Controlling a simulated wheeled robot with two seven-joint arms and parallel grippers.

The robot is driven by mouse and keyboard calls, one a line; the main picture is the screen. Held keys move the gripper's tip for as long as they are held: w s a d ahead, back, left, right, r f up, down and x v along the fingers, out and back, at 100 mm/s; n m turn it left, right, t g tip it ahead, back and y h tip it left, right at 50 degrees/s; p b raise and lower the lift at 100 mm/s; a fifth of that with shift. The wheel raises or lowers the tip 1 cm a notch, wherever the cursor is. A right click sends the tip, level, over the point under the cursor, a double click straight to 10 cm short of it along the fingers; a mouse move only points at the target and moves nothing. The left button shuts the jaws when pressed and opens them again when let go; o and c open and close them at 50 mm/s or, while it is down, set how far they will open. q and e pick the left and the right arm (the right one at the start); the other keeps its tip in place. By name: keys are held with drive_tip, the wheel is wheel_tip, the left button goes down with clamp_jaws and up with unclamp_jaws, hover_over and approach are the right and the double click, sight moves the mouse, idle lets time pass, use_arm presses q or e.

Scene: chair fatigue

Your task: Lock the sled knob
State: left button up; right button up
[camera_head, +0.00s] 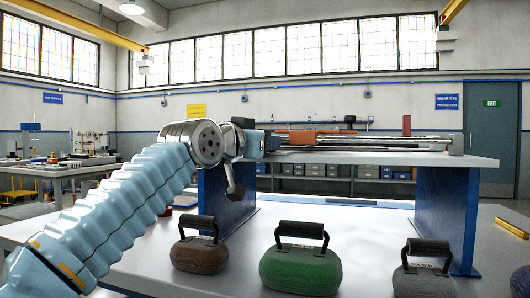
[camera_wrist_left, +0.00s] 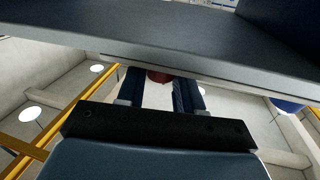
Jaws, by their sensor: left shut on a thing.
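My left gripper (camera_head: 266,142) is at the front left edge of the raised grey platform, beside the sled assembly with its orange part (camera_head: 315,137) and long rails. In the left wrist view its two dark blue fingers (camera_wrist_left: 160,88) point up toward the underside of the platform edge. A small red knob (camera_wrist_left: 158,76) shows between the fingertips, and the fingers are shut on it. Most of the knob is hidden by the fingers and the edge; in the head view I cannot make it out. My right gripper is in neither view.
The platform (camera_head: 390,158) stands on blue supports (camera_head: 443,215). Below, on the light table, are brown (camera_head: 199,256), green (camera_head: 300,270) and grey (camera_head: 425,284) weights with black handles.

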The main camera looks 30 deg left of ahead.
use_arm(q)
drive_tip(key=shift+f+m+h+b, duration=0.2)
drive_tip(key=shift+m+h+b, duration=0.1)
drive_tip(key=shift+h, duration=0.2)
drive_tip(key=shift+a+r+m+h+b, duration=0.1)
drive_tip(key=shift+a+m+h+b, duration=0.1)
drive_tip(key=shift+m+h+b, duration=1.05)
drive_tip(key=shift+g+h+p, duration=0.3)
drive_tip(key=shift+h+p, duration=0.15)
drive_tip(key=shift+h, duration=0.2)
drive_tip(key=o, duration=1)
drive_tip(key=shift+r, duration=0.1)
drive_tip(key=shift+o, duration=0.2)
drive_tip(key=shift+a, duration=0.1)
drive_tip(key=b+v, duration=0.3)
drive_tip(key=v, duration=1)
drive_tip(key=shift+s, duration=0.4)
